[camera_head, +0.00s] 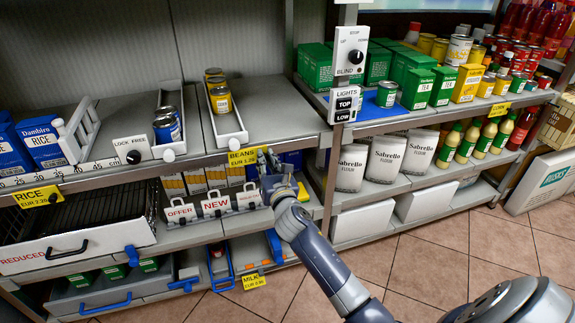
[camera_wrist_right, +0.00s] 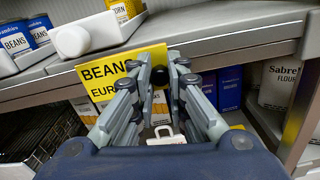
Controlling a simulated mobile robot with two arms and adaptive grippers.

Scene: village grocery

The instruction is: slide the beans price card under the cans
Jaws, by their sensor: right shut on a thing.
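The yellow beans price card (camera_head: 243,157) is at the front edge of the upper shelf, below the tray of yellow corn cans (camera_head: 220,99). It also shows in the wrist view (camera_wrist_right: 100,72). My right gripper (camera_head: 268,172) is at the card's right end; its fingers (camera_wrist_right: 160,76) are shut on the card, covering that end. The blue beans cans (camera_head: 166,125) stand in the tray to the left and show in the wrist view (camera_wrist_right: 17,40). My left gripper is not in view.
A yellow rice card (camera_head: 38,197) is on the shelf edge at left. Bare shelf (camera_head: 262,107) lies right of the corn tray.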

